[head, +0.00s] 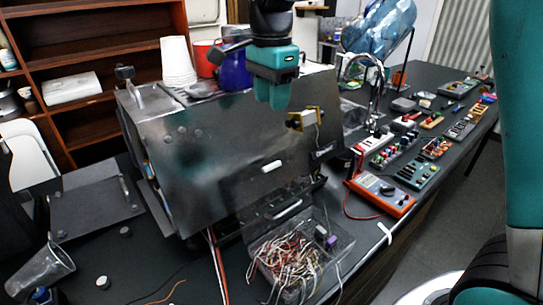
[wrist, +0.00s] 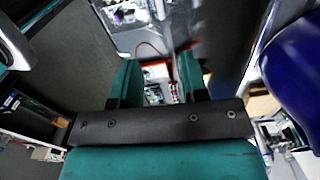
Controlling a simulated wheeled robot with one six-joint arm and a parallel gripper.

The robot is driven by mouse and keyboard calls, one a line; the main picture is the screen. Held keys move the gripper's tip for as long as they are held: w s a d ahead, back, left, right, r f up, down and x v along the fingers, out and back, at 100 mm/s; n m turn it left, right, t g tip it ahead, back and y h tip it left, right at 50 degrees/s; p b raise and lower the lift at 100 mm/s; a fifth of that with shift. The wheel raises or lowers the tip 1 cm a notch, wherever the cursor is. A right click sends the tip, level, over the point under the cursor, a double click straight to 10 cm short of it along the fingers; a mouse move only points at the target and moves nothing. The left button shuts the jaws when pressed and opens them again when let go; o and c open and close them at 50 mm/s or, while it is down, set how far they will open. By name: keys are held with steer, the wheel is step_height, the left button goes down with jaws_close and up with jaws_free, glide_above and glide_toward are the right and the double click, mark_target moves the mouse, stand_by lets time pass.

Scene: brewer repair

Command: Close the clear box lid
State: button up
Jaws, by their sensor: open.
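The clear box (head: 258,243) stands on the dark bench in front of the metal machine, low in the middle of the head view. It is full of tangled red, white and dark wires (head: 287,258). Its top is open, with the wires exposed and some hanging over the edge. A see-through panel at its back and right looks like the raised lid, but its outline is hard to make out. My gripper (head: 272,103) is high above and behind the box, in front of the machine's top, apart from the box. In the wrist view its two teal fingers (wrist: 158,82) are apart with nothing held between them.
The large metal machine (head: 215,150) fills the middle. A red-orange multimeter (head: 381,192) lies right of the box, with several electronic boards beyond. White cups (head: 178,62) and a blue jug (head: 235,70) stand on the machine.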

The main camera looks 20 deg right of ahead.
mark_target(272, 165)
step_height(272, 165, down, 16)
steer(key=p, duration=0.3)
steer(key=shift+r, duration=0.2)
steer(key=shift+c, duration=0.5)
jaws_close()
